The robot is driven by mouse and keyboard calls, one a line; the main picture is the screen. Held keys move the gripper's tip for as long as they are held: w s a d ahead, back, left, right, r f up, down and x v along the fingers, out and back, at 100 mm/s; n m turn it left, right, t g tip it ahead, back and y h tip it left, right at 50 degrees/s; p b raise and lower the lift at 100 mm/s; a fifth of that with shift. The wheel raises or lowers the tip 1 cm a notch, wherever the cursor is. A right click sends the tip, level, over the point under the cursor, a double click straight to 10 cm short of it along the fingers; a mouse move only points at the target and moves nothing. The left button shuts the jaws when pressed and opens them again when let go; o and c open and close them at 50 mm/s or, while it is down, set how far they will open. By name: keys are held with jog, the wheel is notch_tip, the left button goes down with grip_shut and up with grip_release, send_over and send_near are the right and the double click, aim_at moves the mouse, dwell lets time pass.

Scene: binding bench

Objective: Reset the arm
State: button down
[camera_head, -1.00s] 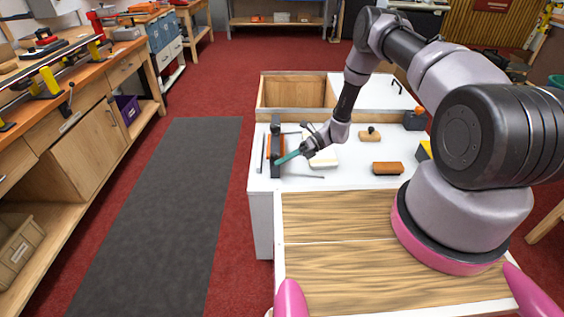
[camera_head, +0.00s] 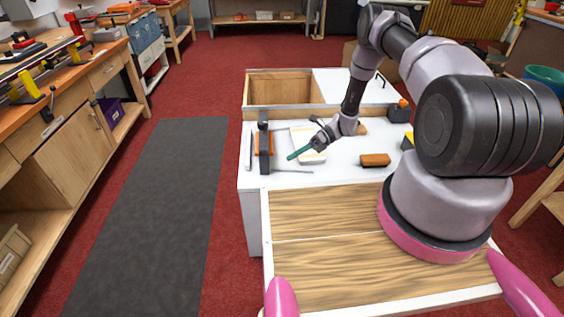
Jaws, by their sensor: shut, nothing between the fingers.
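My gripper (camera_head: 290,157) hangs over the white bench top (camera_head: 340,176) at the end of my arm. Its slim teal fingers are together and point down to the left, with nothing seen between them. They are apart from the black upright piece with an orange block (camera_head: 264,146) to their left. A pale flat block (camera_head: 300,133) lies behind and under the gripper, partly hidden by it. Whether the fingertips touch the bench top cannot be told.
An orange-brown block (camera_head: 375,160) lies right of the gripper. A thin rod (camera_head: 293,171) lies in front, a bar (camera_head: 249,150) at the left. An open wooden compartment (camera_head: 280,90) is behind. A dark mat (camera_head: 150,220) lies on open floor at left.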

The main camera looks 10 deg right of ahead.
jog(key=d+r+n+t+h, duration=0.15)
jog(key=r+n, duration=0.25)
jog(key=r, duration=0.8)
jog(key=d+r+n+t+h, duration=0.1)
jog(key=d+r+n+h, duration=0.2)
jog(key=r, duration=0.9)
jog(key=d+r+n+t+h, duration=0.15)
jog(key=r+n, duration=0.25)
jog(key=r, duration=0.8)
jog(key=s+d+r+n+t+h, duration=0.1)
jog(key=s+d+r+n+t, duration=0.1)
jog(key=s+r, duration=0.4)
jog(key=s+d+r+n+t+h, duration=0.2)
jog(key=s+r+n+t, duration=0.1)
jog(key=s+r, duration=0.4)
jog(key=s+d+r+n+t+h, duration=0.2)
jog(key=s+r+n+t, duration=0.1)
jog(key=s+r, duration=0.4)
jog(key=shift+s+d+n, duration=0.3)
jog(key=shift+s+n, duration=0.5)
jog(key=shift+s, duration=0.35)
jog(key=c, duration=1.5)
grip_release()
jog(key=shift+c, duration=0.2)
